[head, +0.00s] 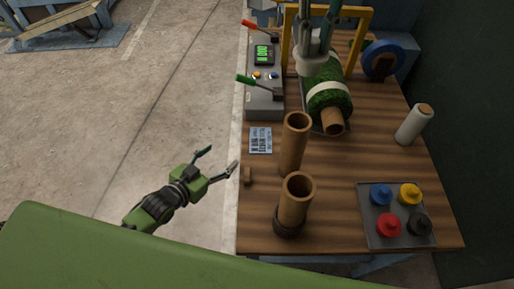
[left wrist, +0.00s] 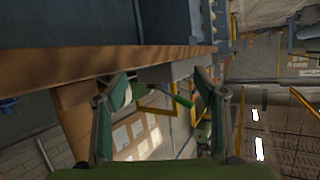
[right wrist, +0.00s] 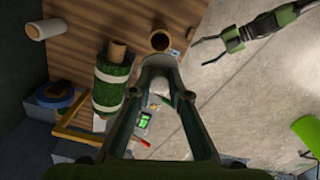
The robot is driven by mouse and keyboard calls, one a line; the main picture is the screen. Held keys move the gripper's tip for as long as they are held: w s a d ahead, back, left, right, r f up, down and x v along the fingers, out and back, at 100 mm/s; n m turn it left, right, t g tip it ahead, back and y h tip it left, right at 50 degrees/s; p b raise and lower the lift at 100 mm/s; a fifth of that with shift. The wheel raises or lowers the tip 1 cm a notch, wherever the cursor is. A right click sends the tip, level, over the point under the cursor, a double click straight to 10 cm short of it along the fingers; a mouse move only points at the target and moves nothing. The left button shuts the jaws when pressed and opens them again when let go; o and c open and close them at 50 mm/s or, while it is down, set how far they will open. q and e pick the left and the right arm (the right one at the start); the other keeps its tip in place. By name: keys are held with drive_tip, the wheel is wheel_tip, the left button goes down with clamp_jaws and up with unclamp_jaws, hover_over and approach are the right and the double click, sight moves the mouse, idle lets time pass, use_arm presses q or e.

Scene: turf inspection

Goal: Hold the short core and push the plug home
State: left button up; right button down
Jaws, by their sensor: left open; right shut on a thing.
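Two brown open-topped tubes stand upright on the wooden table in the head view, a rear one (head: 294,145) and a front one (head: 296,200) with a dark ring at its foot. I cannot tell which is the short core. Blue, yellow, red and black plugs (head: 382,194) sit on a grey tray (head: 370,233). My left gripper (head: 220,158) is open and empty, left of the table edge; its spread fingers show in the left wrist view (left wrist: 162,85). My right gripper (head: 314,58) is shut on a pale grey piece (right wrist: 160,68), above the turf roll's far end.
A green turf roll (head: 329,96) with a brown core lies at the back. A grey control box (head: 264,85) with levers stands left of it. A blue roll (head: 382,60), a white roll (head: 414,124), a card (head: 260,140) and a small brown block (head: 247,175) are also on the table.

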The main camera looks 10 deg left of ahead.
use_arm(q)
drive_tip(key=d+r+m+t+h, duration=0.15)
drive_tip(key=d+r, duration=0.25)
drive_tip(key=r, duration=0.6)
drive_tip(key=m+g+h, duration=0.1)
drive_tip(key=m+h, duration=0.1)
drive_tip(key=h, duration=0.4)
approach(288, 132)
drive_tip(key=w, duration=0.1)
drive_tip(key=x, duration=1.2)
drive_tip(key=shift+d+f, duration=0.3)
drive_tip(key=shift+d, duration=0.05)
drive_tip(key=c, duration=1.4)
